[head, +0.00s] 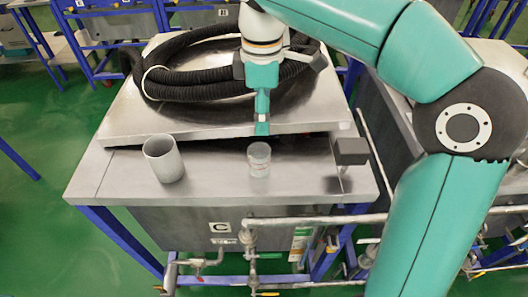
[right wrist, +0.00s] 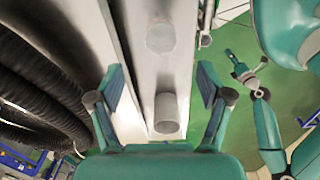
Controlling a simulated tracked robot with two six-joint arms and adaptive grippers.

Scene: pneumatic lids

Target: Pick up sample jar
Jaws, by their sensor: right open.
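The sample jar (head: 259,160), small and clear with a pale label, stands upright on the grey steel bench top. My right gripper (head: 262,128) points down just behind and above it in the head view, apart from it. In the right wrist view the jar (right wrist: 160,38) lies at the top, beyond the fingertips. The right fingers (right wrist: 160,82) are spread wide with nothing held. What looks like my left gripper (right wrist: 231,56) shows small at the right of the wrist view; its finger opening is too small to tell.
An open grey cylinder (head: 166,164) stands left of the jar, with bare bench between. A raised steel lid (head: 118,126) carrying a coiled black hose (head: 195,90) lies behind the jar. A dark block on a post (head: 350,152) stands to the right. Pipes (head: 300,219) run along the front.

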